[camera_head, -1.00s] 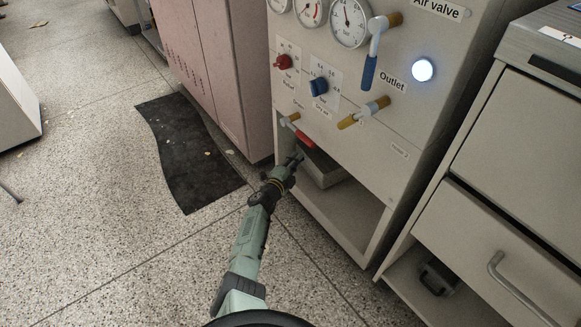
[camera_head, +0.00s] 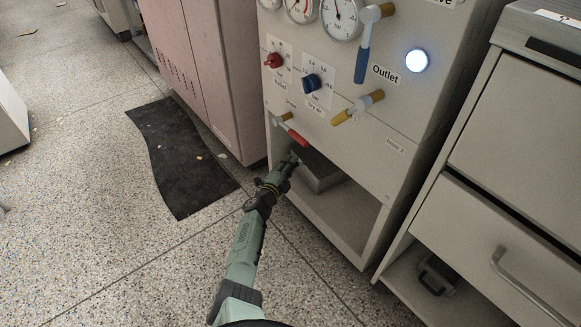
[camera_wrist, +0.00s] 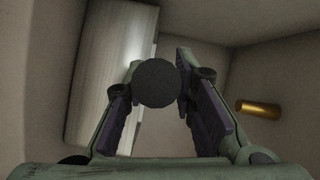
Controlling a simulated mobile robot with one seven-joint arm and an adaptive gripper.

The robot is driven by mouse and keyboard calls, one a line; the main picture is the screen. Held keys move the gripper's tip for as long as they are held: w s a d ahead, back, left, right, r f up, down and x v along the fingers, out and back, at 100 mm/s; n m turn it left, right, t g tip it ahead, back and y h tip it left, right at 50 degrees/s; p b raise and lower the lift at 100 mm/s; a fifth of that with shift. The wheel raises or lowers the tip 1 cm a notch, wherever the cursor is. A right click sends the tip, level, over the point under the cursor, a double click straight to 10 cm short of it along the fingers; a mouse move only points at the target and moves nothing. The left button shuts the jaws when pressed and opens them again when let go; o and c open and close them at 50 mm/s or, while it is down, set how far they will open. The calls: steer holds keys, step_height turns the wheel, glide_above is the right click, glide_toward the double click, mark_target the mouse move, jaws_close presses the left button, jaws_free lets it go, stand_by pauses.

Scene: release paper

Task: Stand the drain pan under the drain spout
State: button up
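The drain pan (camera_head: 320,176) is a grey metal box in the open lower bay of the cabinet, and its left part lies behind my gripper. In the wrist view, a pale metal side that looks like the pan (camera_wrist: 108,75) fills the upper left. The drain spout (camera_head: 278,119) is a short brass pipe with a red lever, above the bay's front edge. A brass stub (camera_wrist: 258,109) shows right of my fingers. My gripper (camera_head: 291,157) is at the bay opening beside the pan, below the spout. Its fingers look apart; a dark round shape sits between them, and I cannot tell what it is.
The cabinet's side posts and front panel frame the bay, with bare bay floor (camera_head: 335,215) right of the pan. A drawer unit (camera_head: 500,180) stands to the right, a pink cabinet (camera_head: 210,75) to the left. A dark mat (camera_head: 180,160) lies on otherwise open floor.

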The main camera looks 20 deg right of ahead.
steer(key=o, duration=0.4)
steer(key=shift+c, duration=0.2)
steer(key=shift+f, duration=0.1)
